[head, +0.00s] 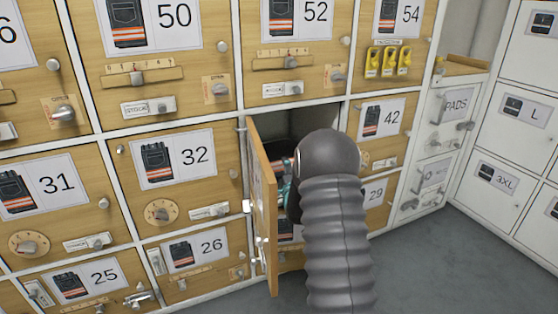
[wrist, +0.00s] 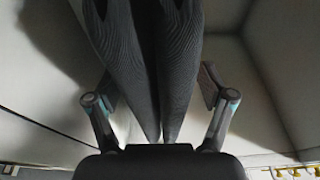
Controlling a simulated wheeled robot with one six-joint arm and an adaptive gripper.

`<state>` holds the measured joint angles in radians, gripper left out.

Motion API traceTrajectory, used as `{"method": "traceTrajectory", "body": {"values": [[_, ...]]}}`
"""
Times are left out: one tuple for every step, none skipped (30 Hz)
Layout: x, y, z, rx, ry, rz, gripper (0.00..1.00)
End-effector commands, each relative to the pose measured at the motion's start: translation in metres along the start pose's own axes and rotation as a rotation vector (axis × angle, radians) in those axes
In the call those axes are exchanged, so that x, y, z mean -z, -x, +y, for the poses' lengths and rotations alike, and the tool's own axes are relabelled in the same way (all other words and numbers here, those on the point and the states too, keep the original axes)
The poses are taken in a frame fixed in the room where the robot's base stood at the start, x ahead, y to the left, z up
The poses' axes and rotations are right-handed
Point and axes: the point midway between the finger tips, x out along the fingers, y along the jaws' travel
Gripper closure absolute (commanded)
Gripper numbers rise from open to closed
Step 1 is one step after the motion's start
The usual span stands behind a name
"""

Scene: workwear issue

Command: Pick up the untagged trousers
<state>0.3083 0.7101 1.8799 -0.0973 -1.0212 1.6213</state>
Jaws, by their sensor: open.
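Dark grey ribbed trousers (wrist: 175,60) hang or lie inside a pale compartment in the wrist view, with two legs narrowing towards my gripper. My gripper (wrist: 157,92) is open, with one finger on each side of the legs and a gap visible on both sides. No tag shows on the visible part of the trousers; their upper end is cut off by the frame. In the head view my arm reaches into the open compartment (head: 308,119) and hides most of the gripper and the trousers.
The compartment's wooden door (head: 262,200) stands open just left of my arm. The pale compartment wall (wrist: 280,70) is close on the right. Yellow padlocks (head: 388,62) hang above right. Grey floor (head: 440,265) is clear at right.

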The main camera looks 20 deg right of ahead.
Motion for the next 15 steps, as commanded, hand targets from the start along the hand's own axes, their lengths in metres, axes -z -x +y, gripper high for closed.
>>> {"method": "traceTrajectory", "body": {"values": [[0.0, -0.0047, 0.0001, 0.001, 0.0, 0.0, 0.19], [0.0002, -0.0068, 0.0, 0.001, 0.0, 0.0, 0.19], [0.0005, -0.0087, 0.0, 0.001, 0.0, 0.001, 0.19], [0.0006, -0.0095, 0.0001, 0.0, 0.0, 0.001, 0.19], [0.0008, -0.0099, 0.0002, 0.0, 0.0, 0.001, 0.19], [0.001, -0.0101, 0.0001, 0.0, 0.0, 0.001, 0.19], [0.0011, -0.0101, 0.0001, -0.001, 0.0, 0.002, 0.19], [0.0012, -0.01, 0.0, -0.001, 0.0, 0.002, 0.19], [0.0014, -0.0099, 0.0, 0.0, 0.0, 0.002, 0.19], [0.0014, -0.0099, 0.0, 0.0, 0.0, 0.002, 0.19], [0.0015, -0.0099, -0.0001, 0.0, 0.0, 0.002, 0.21], [0.0015, -0.0098, -0.0001, 0.0, 0.0, 0.002, 0.31], [0.0016, -0.0098, -0.0001, 0.0, 0.0, 0.002, 0.39], [0.0016, -0.0098, -0.0001, 0.0, 0.0, 0.002, 0.46], [0.0016, -0.0098, -0.0002, 0.0, 0.0, 0.002, 0.56]]}}
